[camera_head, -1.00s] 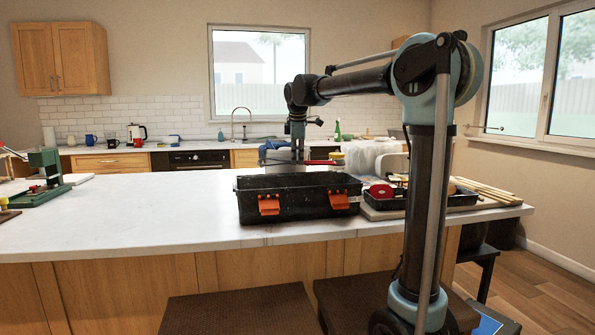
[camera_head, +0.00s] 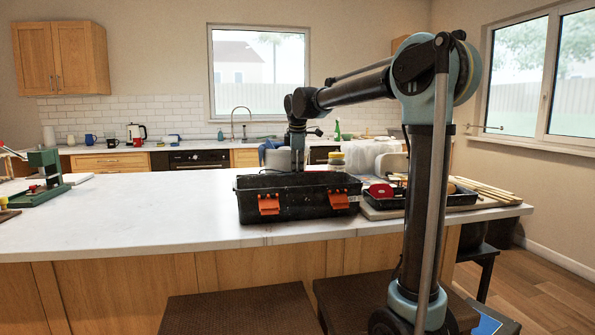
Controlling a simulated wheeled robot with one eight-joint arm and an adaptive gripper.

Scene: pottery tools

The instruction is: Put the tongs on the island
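I cannot make out any tongs in the current head view. My gripper (camera_head: 297,157) points down at the back part of the black toolbox (camera_head: 300,205) with orange latches, which stands on the white-topped island (camera_head: 130,215). The gripper's fingertips are hidden by the toolbox, and I cannot tell whether they are inside it or behind it. I cannot see whether the gripper holds anything.
A black tray (camera_head: 462,198) with a red item (camera_head: 381,191) sits right of the toolbox, beside wooden sticks (camera_head: 488,190). A jar with a yellow lid (camera_head: 336,160) stands behind the toolbox. A green press (camera_head: 45,178) is at left. The island's left-middle top is clear.

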